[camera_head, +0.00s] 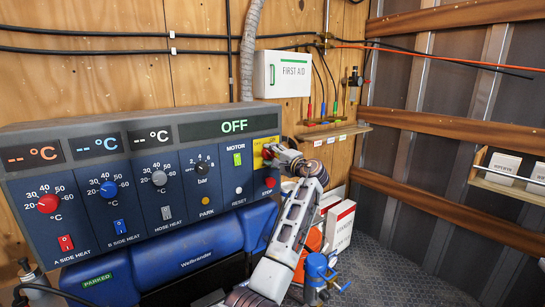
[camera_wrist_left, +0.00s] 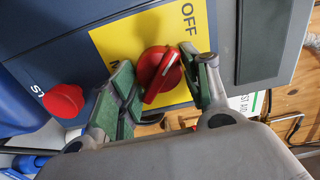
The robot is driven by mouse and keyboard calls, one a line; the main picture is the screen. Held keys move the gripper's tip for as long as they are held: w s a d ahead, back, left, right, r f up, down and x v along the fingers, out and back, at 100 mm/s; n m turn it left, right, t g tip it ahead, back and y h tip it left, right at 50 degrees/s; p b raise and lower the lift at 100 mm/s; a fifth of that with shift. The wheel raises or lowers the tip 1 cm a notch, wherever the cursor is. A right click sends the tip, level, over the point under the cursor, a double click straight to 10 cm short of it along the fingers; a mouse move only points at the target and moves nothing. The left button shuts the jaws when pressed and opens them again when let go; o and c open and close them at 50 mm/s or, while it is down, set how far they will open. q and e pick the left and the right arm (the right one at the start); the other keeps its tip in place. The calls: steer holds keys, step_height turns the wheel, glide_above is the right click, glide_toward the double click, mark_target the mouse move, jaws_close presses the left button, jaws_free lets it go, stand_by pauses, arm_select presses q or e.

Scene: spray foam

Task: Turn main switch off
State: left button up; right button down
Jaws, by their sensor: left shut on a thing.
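The main switch (camera_wrist_left: 158,75) is a red rotary knob on a yellow plate (camera_wrist_left: 125,40) marked OFF near one edge. In the left wrist view its white-lined ridge runs from lower left to upper right. My left gripper (camera_wrist_left: 165,85) is shut on the knob, with a green-padded finger on either side. In the head view the left gripper (camera_head: 279,155) reaches the yellow plate (camera_head: 259,153) at the panel's right end and hides the knob. The panel display (camera_head: 234,126) reads OFF, and the smaller displays show dashes. My right gripper is not in view.
The red STOP button (camera_head: 270,182) sits just below the switch; it also shows in the left wrist view (camera_wrist_left: 63,100). A first aid box (camera_head: 282,75) hangs above. Dials and rocker switches fill the panel's left. A white-and-red box (camera_head: 340,226) stands behind my arm.

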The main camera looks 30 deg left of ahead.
arm_select(q)
steer(key=o, duration=1)
steer(key=shift+f, duration=0.1)
steer(key=shift+c, duration=0.2)
steer(key=v, duration=1.2)
steer(key=shift+f, duration=0.1)
